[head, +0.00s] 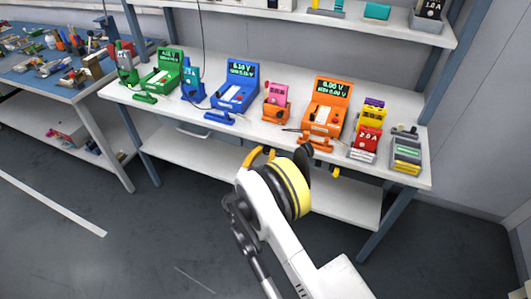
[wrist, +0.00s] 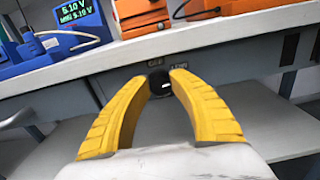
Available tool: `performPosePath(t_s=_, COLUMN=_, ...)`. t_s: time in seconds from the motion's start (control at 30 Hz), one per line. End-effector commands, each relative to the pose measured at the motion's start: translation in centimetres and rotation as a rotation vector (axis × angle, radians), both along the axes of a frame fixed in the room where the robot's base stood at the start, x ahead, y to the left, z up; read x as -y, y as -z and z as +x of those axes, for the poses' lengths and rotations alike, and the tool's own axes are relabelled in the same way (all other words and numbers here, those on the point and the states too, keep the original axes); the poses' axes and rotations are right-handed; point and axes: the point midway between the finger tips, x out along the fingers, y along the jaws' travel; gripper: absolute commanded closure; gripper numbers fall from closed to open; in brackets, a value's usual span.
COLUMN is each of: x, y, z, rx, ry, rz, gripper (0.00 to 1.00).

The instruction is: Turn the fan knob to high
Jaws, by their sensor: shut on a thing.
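The fan knob (wrist: 160,83) is a small dark round dial on the grey front panel under the bench top. In the wrist view it sits between the tips of my gripper (wrist: 161,79), whose two yellow fingers are shut on its sides. Small lettering (wrist: 155,64) above the knob seems to read OFF, with another label to its right that is hard to read. A small pale mark shows on the knob, but its pointing direction is unclear. In the head view my gripper (head: 292,166) is at the bench's front edge, and my wrist hides the knob.
The white bench top (head: 262,133) carries a blue meter (head: 236,85), an orange meter (head: 327,105), a green meter (head: 164,70) and several coloured cell holders. Below is a lower shelf (head: 200,160). A blue side table (head: 45,75) stands left. The floor in front is open.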

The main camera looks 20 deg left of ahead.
Motion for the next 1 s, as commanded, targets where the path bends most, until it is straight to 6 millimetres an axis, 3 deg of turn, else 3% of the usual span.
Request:
performPosePath(t_s=0.5, x=0.09, y=-0.03, z=0.05, rx=0.034, ry=0.0, rz=0.42, gripper=1.0)
performPosePath(t_s=1.0, x=0.11, y=-0.03, z=0.07, rx=0.048, ry=-0.001, rz=0.591, gripper=1.0)
